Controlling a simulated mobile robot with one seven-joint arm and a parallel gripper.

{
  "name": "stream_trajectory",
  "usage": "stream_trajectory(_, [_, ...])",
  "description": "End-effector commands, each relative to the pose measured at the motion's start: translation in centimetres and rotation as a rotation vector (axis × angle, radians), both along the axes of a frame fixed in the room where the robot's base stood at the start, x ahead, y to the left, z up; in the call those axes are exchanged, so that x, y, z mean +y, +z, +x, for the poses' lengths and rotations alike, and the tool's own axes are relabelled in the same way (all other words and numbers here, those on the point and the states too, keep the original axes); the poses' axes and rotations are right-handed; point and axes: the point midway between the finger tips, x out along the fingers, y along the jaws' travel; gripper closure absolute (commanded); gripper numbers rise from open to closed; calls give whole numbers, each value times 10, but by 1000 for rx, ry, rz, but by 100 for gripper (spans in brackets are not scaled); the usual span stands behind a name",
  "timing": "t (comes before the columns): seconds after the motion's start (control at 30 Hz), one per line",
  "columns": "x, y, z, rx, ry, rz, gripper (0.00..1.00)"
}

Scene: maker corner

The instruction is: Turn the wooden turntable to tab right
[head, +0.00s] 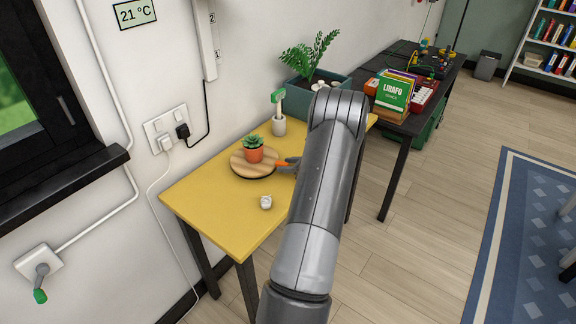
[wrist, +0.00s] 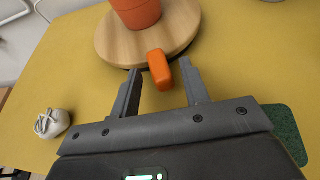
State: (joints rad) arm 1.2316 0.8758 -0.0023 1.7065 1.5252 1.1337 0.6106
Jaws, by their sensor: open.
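The round wooden turntable (head: 240,166) lies on the yellow table, with a small succulent in an orange pot (head: 254,155) standing on it. Its orange tab (head: 282,164) sticks out at the right edge in the head view. My gripper (wrist: 160,82) is open in the wrist view, with the orange tab (wrist: 159,69) between the two fingertips. I cannot tell whether either finger touches the tab. The wooden disc (wrist: 120,43) lies just beyond the fingertips. In the head view my arm hides most of the gripper.
A small white object (head: 265,202) lies on the yellow table (head: 215,205) in front of the turntable. A white holder with a green-topped item (head: 279,125) and a teal planter (head: 300,98) stand behind. A dark green patch (wrist: 286,132) shows right of my gripper.

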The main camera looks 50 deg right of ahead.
Motion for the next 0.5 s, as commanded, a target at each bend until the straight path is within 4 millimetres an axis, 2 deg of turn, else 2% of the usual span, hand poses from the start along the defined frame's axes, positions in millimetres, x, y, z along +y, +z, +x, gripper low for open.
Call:
stream_trajectory(0.17, [-3, 8, -18, 1, -1, -2, 58])
stream_trajectory(0.5, [-11, 33, -79, 0, -4, -2, 58])
